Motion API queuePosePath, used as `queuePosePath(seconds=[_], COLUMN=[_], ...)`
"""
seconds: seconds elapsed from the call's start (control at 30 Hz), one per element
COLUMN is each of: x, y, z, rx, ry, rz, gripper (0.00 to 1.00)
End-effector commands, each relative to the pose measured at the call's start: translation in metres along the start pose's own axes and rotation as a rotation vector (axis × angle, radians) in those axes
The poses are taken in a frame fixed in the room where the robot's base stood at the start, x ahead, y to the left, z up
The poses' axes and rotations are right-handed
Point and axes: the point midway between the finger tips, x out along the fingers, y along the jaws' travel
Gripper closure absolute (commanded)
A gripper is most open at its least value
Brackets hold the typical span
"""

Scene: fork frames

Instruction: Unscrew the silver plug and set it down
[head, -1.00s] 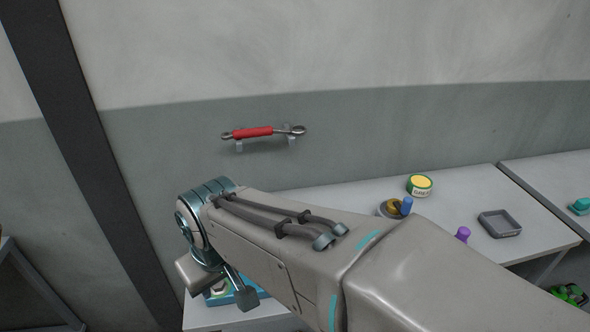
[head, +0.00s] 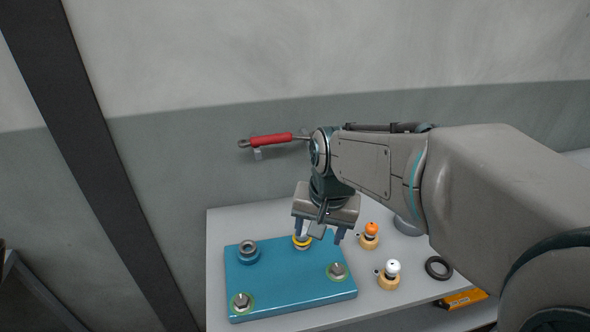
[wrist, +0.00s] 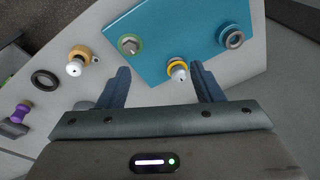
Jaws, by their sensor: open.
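A silver plug with a rounded top and a yellow collar stands at the far edge of a blue plate (head: 285,290). In the head view my gripper hides part of the plug (head: 302,243); in the wrist view the plug (wrist: 178,73) shows between the finger lines, nearer the right finger. My gripper (head: 321,234) points down above the plate's far edge, open and empty. In the wrist view its fingers (wrist: 160,70) are spread wide, with no contact on the plug visible.
The plate also bears two hex bolts with green rings (head: 241,302) (head: 338,271) and a grey ring on a blue collar (head: 248,250). To the right stand an orange-topped post (head: 371,230), a white-topped post (head: 393,268) and a black ring (head: 438,268). A red-handled wrench (head: 270,141) hangs behind.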

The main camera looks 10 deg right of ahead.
Motion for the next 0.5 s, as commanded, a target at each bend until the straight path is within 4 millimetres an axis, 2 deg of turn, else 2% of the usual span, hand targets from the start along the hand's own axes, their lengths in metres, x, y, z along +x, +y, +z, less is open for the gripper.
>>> queuePosePath(seconds=[0.03, 0.2, 0.33, 0.5], x=[0.0, 0.014, 0.029, 0.044], y=[-0.008, -0.028, -0.04, -0.049], z=[-0.017, -0.065, -0.092, -0.114], rx=[0.086, 0.394, 0.585, 0.744], ry=[-0.024, -0.07, -0.083, -0.083], rz=[0.011, 0.057, 0.102, 0.142], gripper=[0.4, 0.4, 0.4, 0.4])
